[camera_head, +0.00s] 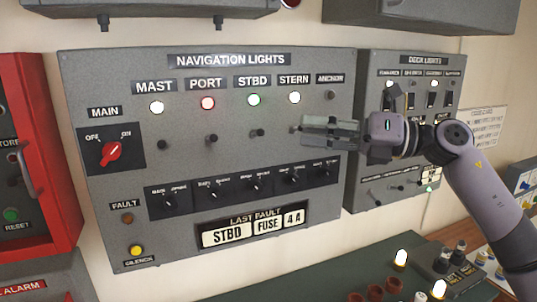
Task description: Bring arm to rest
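My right arm (487,190) comes in from the right edge. Its gripper (318,127) is in front of the right part of the grey navigation lights panel (110,215) and points left. It is seen nearly from the side, and I cannot tell how far apart the fingers are. I see nothing held in it. It hides part of the panel near the switch under the anchor light. I cannot tell whether it touches the panel. My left gripper is not in view.
The deck lights panel (375,70) is right of the navigation panel, partly behind my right arm. A red alarm box (62,150) is at the left. Below stands a dark green surface (300,285) with lit bulbs (401,258) and small parts near my forearm.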

